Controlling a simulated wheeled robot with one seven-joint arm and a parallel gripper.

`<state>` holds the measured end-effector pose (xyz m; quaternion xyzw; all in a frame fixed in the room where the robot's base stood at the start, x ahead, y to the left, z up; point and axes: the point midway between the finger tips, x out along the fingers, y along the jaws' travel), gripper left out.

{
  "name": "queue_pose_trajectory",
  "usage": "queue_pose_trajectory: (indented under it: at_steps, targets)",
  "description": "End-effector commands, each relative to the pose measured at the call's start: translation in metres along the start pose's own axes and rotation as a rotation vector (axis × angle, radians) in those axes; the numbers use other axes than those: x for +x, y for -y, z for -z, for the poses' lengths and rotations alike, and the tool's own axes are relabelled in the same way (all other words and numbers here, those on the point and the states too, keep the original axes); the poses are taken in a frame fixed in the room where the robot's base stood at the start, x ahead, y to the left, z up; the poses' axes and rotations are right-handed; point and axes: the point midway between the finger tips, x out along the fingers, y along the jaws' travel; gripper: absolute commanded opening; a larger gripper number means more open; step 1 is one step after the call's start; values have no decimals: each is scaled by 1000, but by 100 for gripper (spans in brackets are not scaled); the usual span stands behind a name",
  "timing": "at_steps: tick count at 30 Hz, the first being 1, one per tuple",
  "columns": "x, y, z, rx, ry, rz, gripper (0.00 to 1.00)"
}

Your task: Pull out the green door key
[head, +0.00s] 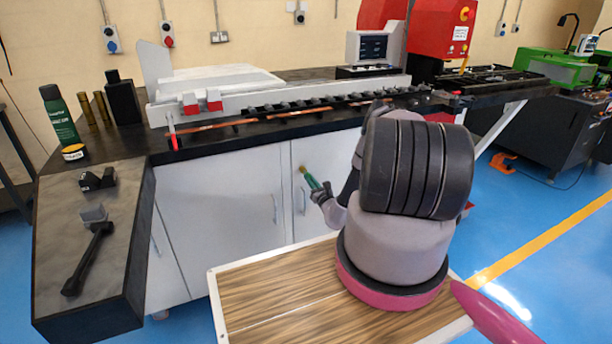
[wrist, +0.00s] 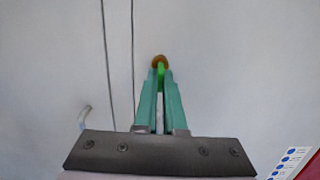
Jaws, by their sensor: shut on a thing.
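The green door key (wrist: 160,71) is at the white cabinet door, and only a bit of green shows between the fingertips in the wrist view. A brass-coloured round lock (wrist: 159,61) is right beyond it, and also shows in the head view (head: 303,170). My gripper (wrist: 160,84) has teal fingers and is shut on the key, in front of the door. In the head view my gripper (head: 312,181) reaches toward the lock from the lower right. How far the key sits in the lock is hidden.
The white cabinet door (head: 325,155) has a vertical handle (head: 304,203), and a second handle (head: 275,208) is on the door to its left. The black worktop (head: 250,135) with the machine overhangs above. A side table (head: 60,245) with a dark wrench-like tool stands at left.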

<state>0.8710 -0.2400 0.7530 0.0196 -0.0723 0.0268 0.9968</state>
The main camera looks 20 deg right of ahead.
Motion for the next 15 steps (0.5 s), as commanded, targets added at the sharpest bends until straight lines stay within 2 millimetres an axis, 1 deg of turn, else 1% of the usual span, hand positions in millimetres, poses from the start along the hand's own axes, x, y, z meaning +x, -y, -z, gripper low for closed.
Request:
queue_pose_trajectory:
  at_steps: [15]
  targets:
    - [-15, 0, -2, 0, 0, 0, 0]
